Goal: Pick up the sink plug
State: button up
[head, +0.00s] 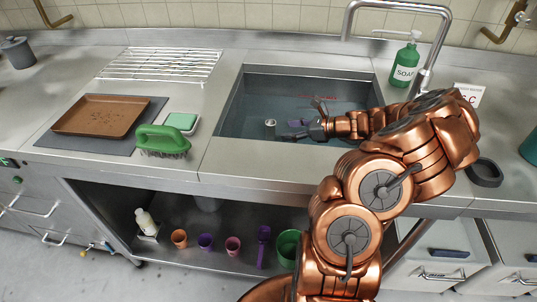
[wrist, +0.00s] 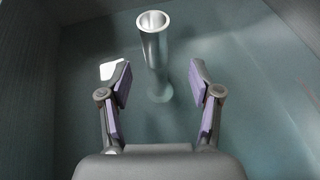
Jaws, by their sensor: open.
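The sink plug appears to be an upright grey metal tube (wrist: 155,48) with an open rim and a wider foot, standing on the sink floor in the wrist view. Its top (head: 270,124) shows in the head view near the sink's front left. My gripper (head: 303,114) is inside the sink opening, to the right of the tube. In the wrist view my gripper (wrist: 160,84) is open, with its purple-padded fingers apart. The tube stands ahead, its lower part lined up between the fingertips. The fingers do not appear to touch it.
The steel sink (head: 228,103) has a front rim and walls close around my gripper. A faucet (head: 428,62) and green soap bottle (head: 404,66) stand behind right. A green brush (head: 163,139), brown tray (head: 98,115) and wire rack (head: 160,64) lie left. A black ring (head: 485,174) lies right.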

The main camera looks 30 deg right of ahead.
aim_at(270, 130)
jog(key=x, duration=0.6)
jog(key=shift+a+r+p, duration=0.35)
jog(key=shift+a+r, duration=0.05)
jog(key=shift+a, duration=0.05)
jog(key=shift+w+a+f, duration=0.25)
jog(key=shift+w+f, duration=0.05)
jog(key=shift+w, duration=0.15)
grip_shut()
